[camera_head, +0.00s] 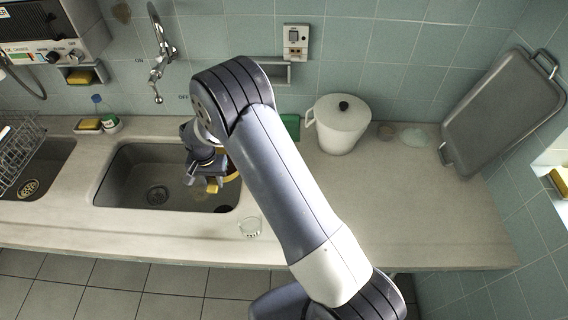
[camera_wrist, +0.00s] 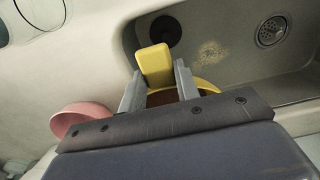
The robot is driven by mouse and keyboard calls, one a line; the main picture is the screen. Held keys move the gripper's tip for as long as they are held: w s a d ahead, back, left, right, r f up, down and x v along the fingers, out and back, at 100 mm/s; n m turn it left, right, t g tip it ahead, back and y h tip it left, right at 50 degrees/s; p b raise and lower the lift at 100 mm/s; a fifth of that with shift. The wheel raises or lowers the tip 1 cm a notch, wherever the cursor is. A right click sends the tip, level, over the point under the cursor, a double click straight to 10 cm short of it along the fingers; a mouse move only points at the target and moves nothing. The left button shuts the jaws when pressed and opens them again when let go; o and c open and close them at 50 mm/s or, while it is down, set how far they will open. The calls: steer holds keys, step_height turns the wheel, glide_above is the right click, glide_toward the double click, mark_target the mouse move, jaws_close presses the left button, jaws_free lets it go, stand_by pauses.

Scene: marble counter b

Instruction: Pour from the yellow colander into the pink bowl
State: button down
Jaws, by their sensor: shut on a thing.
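My gripper (camera_wrist: 157,80) is shut on the handle of the yellow colander (camera_wrist: 155,65), which sits between the two fingers in the wrist view. Part of the colander's yellow rim (camera_wrist: 206,85) shows behind the right finger; the rest is hidden by my gripper. Something brownish shows between the fingers, but I cannot tell what it is. In the head view my gripper (camera_head: 208,183) is over the right part of the sink, with bits of yellow around it. The pink bowl (camera_wrist: 78,116) is at the lower left of the wrist view, partly covered by my gripper. My arm hides it in the head view.
The sink (camera_head: 125,172) has a drain (camera_wrist: 271,31) and a tan speckled patch (camera_wrist: 212,53). A white lidded jug (camera_head: 340,128) and a leaning grey tray (camera_head: 503,112) are at the right. A tap (camera_head: 160,60) overhangs the sink.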

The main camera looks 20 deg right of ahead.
stand_by(0.3)
steer(key=s+d+r+t+y+b, duration=0.1)
steer(key=s+d+r+y+b, duration=0.1)
steer(key=d+r+y+b, duration=0.3)
steer(key=shift+d+r+t+b, duration=0.4)
steer(key=shift+d+r+b, duration=0.25)
steer(key=shift+b, duration=0.25)
stand_by(0.5)
steer(key=shift+s+d+r+y+b, duration=0.1)
steer(key=shift+d+y+b, duration=0.15)
steer(key=shift+y+b, duration=0.2)
steer(key=shift+d+r+b, duration=0.15)
steer(key=shift+d+b, duration=0.1)
steer(key=shift+b, duration=0.2)
steer(key=shift+s+d+r+t+y+b, duration=0.2)
steer(key=shift+d+t+y+b, duration=0.1)
steer(key=shift+y+b, duration=0.2)
steer(key=shift+d+b, duration=0.25)
steer(key=shift+b, duration=0.15)
steer(key=shift+s+d+f+t+y+b, duration=0.15)
steer(key=shift+d+y+b, duration=0.25)
steer(key=shift+b, duration=0.6)
steer(key=shift+s+d+f+t+y+b, duration=0.15)
steer(key=shift+d+y+b, duration=0.25)
steer(key=shift+b, duration=0.55)
